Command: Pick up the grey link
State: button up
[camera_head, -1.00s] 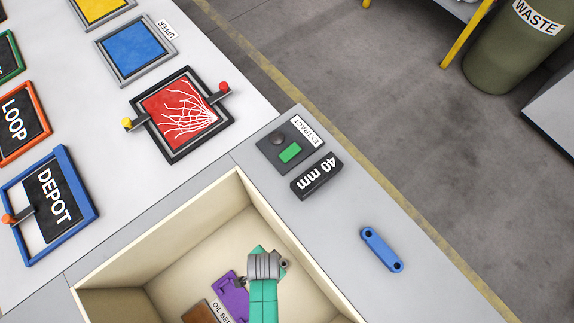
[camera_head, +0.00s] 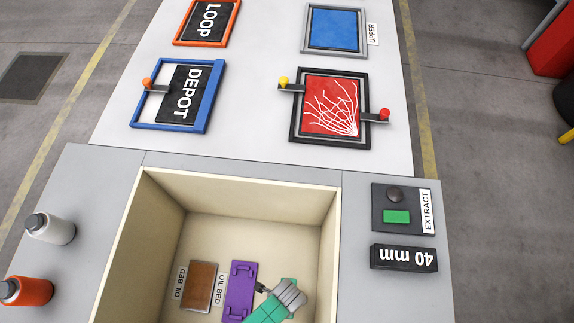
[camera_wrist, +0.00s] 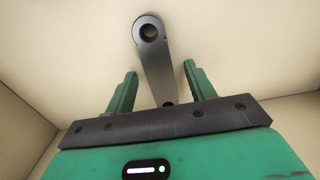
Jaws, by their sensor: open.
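The grey link (camera_wrist: 152,50) shows in the wrist view as a dark grey bar with a round eye and hole at its far end. It lies on a pale surface, and its near end runs down between the fingers of my gripper (camera_wrist: 160,68). The two green fingers are apart, one on each side of the link, with a gap to it on both sides. In the head view my teal and grey arm end is low inside the cream box (camera_head: 240,180), near its lower right. It hides what is beneath it, and I cannot clearly make out the link there.
Inside the box are a purple block (camera_head: 239,290) and a brown pad (camera_head: 201,286) by OIL BED labels. The box walls stand close around my arm. An EXTRACT panel (camera_head: 410,195) and a 40 mm block (camera_head: 403,258) are to the right. Bottles (camera_head: 50,229) stand to the left.

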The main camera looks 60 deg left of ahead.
grip_shut()
notch_tip(320, 180, up, 10)
jog(key=p, duration=0.5)
